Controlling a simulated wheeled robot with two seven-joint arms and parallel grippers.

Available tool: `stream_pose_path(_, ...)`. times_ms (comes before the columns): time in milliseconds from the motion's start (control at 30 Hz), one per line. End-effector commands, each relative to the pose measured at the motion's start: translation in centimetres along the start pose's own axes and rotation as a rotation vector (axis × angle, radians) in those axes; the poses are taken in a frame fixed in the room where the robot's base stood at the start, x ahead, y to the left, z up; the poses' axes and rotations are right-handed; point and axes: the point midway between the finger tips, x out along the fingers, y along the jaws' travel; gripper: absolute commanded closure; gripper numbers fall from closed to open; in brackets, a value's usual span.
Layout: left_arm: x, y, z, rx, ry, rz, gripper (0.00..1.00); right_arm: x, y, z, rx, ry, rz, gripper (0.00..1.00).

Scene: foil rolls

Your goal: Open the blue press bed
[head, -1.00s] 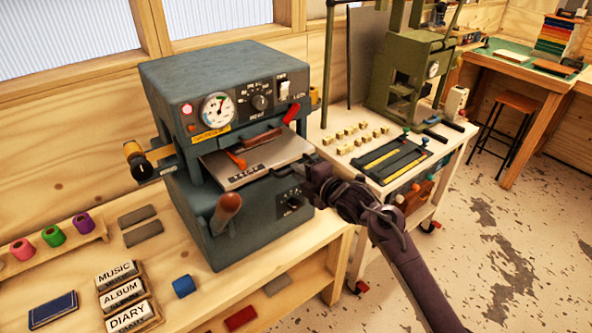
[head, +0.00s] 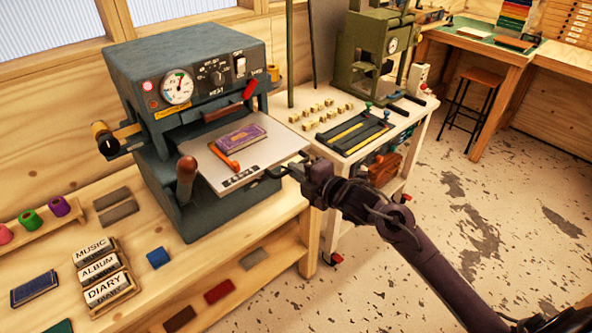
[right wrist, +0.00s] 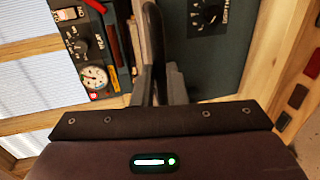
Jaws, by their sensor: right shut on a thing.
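The blue-grey press (head: 195,75) stands on the wooden bench at the left of the head view. Its flat metal bed (head: 270,150) sticks well out of the front opening. A purple cover with gold marks (head: 241,138) lies on the bed, beside an orange clamp (head: 224,160). My right gripper (head: 283,172) is at the bed's front edge, shut on the dark bed handle (head: 266,175). My left gripper is not in view.
A brown-knobbed lever (head: 186,175) stands at the press's left front. Type holders (head: 104,272), foil rolls (head: 58,206) and a blue block (head: 158,257) lie on the bench. A cart with brass type (head: 320,106) and a green press (head: 372,50) stands right. The floor in front is clear.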

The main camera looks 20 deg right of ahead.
Motion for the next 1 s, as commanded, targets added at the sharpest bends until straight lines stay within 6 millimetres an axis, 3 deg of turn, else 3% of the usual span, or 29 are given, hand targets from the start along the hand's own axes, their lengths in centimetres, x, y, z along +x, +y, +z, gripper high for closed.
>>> stream_pose_path(233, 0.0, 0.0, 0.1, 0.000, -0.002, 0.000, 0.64, 0.0, -0.1, 0.0, 0.000, 0.000, -0.002, 1.00)
stream_pose_path(267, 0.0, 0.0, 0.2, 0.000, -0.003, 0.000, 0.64, 0.0, -0.1, 0.0, 0.000, 0.000, -0.002, 0.86)
stream_pose_path(433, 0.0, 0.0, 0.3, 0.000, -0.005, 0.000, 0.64, 0.0, -0.1, 0.0, 0.000, 0.000, -0.001, 0.66)
stream_pose_path(767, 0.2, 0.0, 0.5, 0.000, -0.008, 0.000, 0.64, -0.3, -0.1, 0.0, -0.001, -0.001, 0.000, 0.66)
stream_pose_path(1000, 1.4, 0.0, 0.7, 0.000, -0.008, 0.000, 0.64, -3.8, -0.4, 0.0, -0.003, -0.001, -0.003, 0.66)
